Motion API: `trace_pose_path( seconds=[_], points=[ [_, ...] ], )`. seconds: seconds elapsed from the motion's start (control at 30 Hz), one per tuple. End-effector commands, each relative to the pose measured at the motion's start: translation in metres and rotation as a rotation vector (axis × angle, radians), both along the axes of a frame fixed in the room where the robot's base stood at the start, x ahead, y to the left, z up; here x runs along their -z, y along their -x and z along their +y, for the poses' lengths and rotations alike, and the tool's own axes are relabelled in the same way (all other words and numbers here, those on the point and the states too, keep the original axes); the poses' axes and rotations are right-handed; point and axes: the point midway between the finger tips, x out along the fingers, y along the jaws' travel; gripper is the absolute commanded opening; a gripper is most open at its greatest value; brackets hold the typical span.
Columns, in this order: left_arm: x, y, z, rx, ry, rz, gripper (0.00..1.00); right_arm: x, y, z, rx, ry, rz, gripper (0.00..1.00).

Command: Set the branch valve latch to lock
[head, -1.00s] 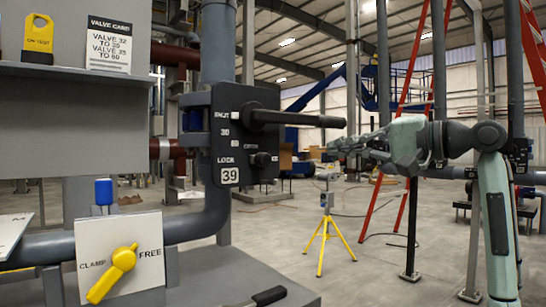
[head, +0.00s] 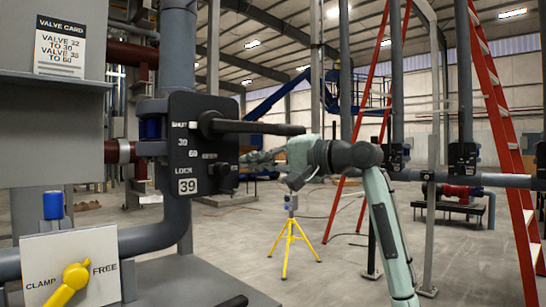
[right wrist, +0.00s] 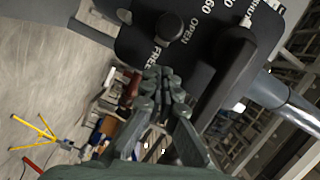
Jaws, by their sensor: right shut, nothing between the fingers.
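The black valve plate (head: 185,120) carries the number 39, a LOCK mark at its lower left and a long black lever (head: 255,127) pointing right near its top. The latch (head: 225,173) is a small black knob at the plate's lower right. In the right wrist view the knob (right wrist: 169,27) lies close to the words FREE and OPEN; its exact setting is hard to tell. My right gripper (head: 247,158) is shut and empty, just right of the knob, below the lever. In the right wrist view its fingertips (right wrist: 165,78) appear below the knob, apparently apart from it.
A yellow CLAMP/FREE handle (head: 70,283) and a blue cap (head: 53,205) are at lower left. A valve card (head: 60,47) stands above them. A yellow tripod (head: 291,235) and red ladder (head: 505,150) stand on the open floor behind.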

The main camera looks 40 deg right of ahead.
Motion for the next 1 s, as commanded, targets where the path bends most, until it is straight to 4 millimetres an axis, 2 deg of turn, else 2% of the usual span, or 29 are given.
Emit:
trace_pose_path(
  seconds=[0.1,0.2,0.57,0.67,0.8,1.0],
  points=[
    [0.000,-0.001,-0.001,0.002,0.002,-0.006,0.40,0.006,0.001,0.014,0.000,0.001,0.002,0.00],
    [0.000,-0.002,-0.001,0.003,0.003,-0.008,0.40,0.007,0.002,0.020,0.001,0.002,0.001,0.00],
    [0.000,-0.002,-0.001,0.004,0.003,-0.010,0.40,0.008,0.002,0.023,0.002,0.000,0.002,0.00],
    [-0.004,-0.002,-0.001,0.003,0.002,-0.008,0.40,0.006,0.003,0.030,0.000,0.001,0.002,0.00],
    [0.021,0.004,0.007,-0.018,-0.005,0.068,0.40,0.005,0.004,0.051,-0.001,0.002,0.003,0.00],
    [0.030,0.006,0.010,-0.023,-0.008,0.088,0.40,0.008,0.005,0.058,0.000,0.000,0.002,0.00]
  ],
)
